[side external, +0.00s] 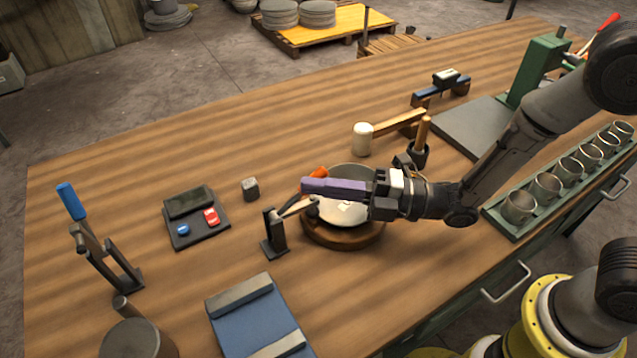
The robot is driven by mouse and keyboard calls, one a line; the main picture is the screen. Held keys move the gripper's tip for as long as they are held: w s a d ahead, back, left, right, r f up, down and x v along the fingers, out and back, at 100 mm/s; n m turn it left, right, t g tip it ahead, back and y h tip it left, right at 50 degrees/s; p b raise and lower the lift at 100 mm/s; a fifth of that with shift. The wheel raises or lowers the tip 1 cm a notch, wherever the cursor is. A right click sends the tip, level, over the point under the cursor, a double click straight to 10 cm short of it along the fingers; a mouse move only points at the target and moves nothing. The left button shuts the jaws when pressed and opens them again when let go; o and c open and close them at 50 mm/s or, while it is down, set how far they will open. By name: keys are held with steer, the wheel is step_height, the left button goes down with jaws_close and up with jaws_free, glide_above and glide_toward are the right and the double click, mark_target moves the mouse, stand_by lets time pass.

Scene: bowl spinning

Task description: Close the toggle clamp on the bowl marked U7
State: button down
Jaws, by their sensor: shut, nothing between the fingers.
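A metal bowl (352,171) with a pale inside sits on a round wooden base (345,240). A small white label with a red mark (345,205) shows inside it; I cannot read it as U7. A dark clamp stand (273,238) rises at the bowl's left, and a light arm (296,207) reaches from it to the bowl's rim. An orange handle end (318,172) shows just behind my fingers; its link to the clamp is hidden. My gripper (308,187) is shut and empty, its purple fingers pointing left over the bowl. I cannot tell whether it touches the handle.
A blue-handled lever clamp (70,203) stands at the far left. A dark panel with red and blue buttons (198,222), a small metal block (250,189) and a mallet (363,138) lie around the bowl. Metal cups in a green rack (520,204) line the right edge.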

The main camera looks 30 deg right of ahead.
stand_by(0.3)
step_height(320, 180, up, 4)
steer(key=s+a, duration=0.1)
steer(key=a, duration=0.1)
steer(key=s+d+f, duration=0.4)
steer(key=s+f, duration=0.2)
steer(key=f, duration=0.1)
steer(key=shift+d+f, duration=0.2)
steer(key=shift+f, duration=0.1)
